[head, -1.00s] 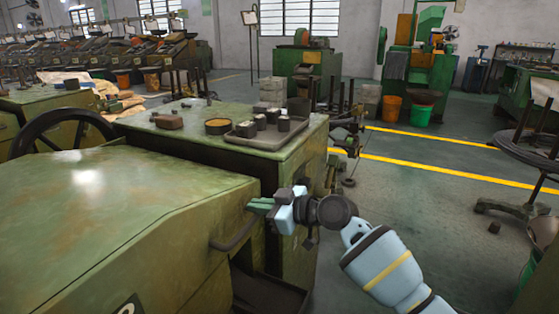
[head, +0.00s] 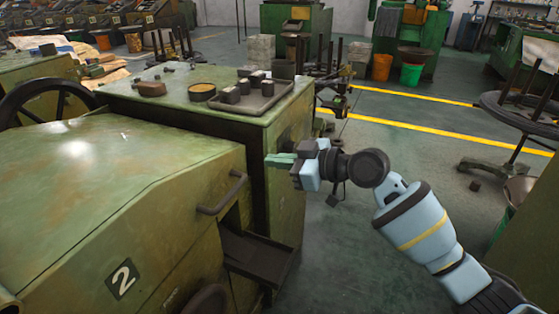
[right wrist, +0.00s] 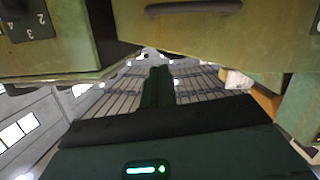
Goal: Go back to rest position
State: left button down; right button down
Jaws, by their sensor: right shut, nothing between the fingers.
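My right gripper (head: 280,160) shows in the head view, with its arm coming in from the lower right. Its green fingers are closed together and hold nothing. It hovers in the air in front of the green machine (head: 130,190), just right of the machine's bar handle (head: 222,195). In the right wrist view the closed fingers (right wrist: 158,85) point away from the camera, with green machine panels (right wrist: 220,30) close by. My left gripper is in neither view.
A tray (head: 262,105) with several small dark blocks lies on the machine's top. An open dark chute (head: 258,258) juts out below the handle. A round stand (head: 520,115) is at the right. Open floor (head: 370,150) with yellow lines lies behind my right arm.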

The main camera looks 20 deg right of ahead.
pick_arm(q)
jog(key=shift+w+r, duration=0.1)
pick_arm(e)
jog(key=shift+s+d, duration=0.1)
jog(key=shift+s, duration=0.05)
